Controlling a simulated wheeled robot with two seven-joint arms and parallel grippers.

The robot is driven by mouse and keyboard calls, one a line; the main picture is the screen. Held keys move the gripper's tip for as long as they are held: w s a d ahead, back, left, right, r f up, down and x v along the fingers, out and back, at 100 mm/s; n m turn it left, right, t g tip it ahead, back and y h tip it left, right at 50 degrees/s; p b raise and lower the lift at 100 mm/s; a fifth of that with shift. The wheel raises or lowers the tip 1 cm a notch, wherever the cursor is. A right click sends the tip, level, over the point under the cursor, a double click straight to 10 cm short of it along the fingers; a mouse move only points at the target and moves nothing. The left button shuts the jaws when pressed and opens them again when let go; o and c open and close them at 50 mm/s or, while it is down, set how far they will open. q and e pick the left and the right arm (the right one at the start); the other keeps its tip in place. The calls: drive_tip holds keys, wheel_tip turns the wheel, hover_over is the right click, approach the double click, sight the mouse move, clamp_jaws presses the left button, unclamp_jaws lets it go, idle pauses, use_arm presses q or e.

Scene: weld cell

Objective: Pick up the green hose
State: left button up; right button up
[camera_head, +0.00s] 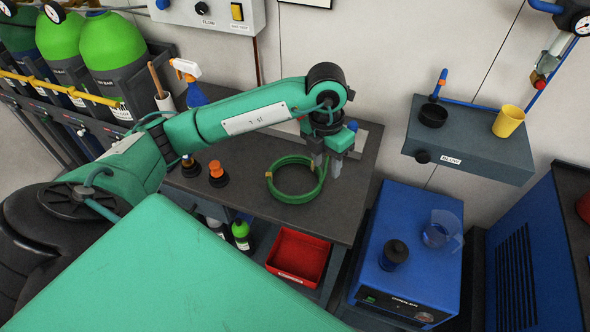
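The green hose (292,198) lies coiled in a ring on the dark bench top (240,207). My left gripper (327,170) reaches down from above at the right side of the ring, its fingers pointing at the bench. One grey finger shows to the right of the coil and the other looks to be over or inside the ring. The fingers look apart, with the ring's right edge near or between them. I cannot tell whether they touch the hose. My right gripper is not in view.
A spray bottle (192,88) and orange-topped items (216,170) stand left on the bench. A red bin (297,257) sits below. A blue cooler (405,270) with a jug and a dark cup stands right, under a wall shelf (463,148) with a yellow cup.

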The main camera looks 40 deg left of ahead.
use_arm(q)
drive_tip(key=a+y, duration=0.1)
drive_tip(key=a, duration=0.1)
drive_tip(key=p, duration=0.2)
hover_over(315, 189)
wheel_tip(315, 189, down, 8)
drive_tip(key=shift+d+r, duration=0.1)
drive_tip(key=shift+d, duration=0.05)
drive_tip(key=shift+f+p, duration=0.3)
drive_tip(key=shift+f, duration=0.3)
wheel_tip(315, 189, down, 4)
drive_tip(key=shift+r+p, duration=0.2)
drive_tip(key=shift+p, duration=0.5)
drive_tip(key=shift+f, duration=0.4)
drive_tip(key=shift+c, duration=0.2)
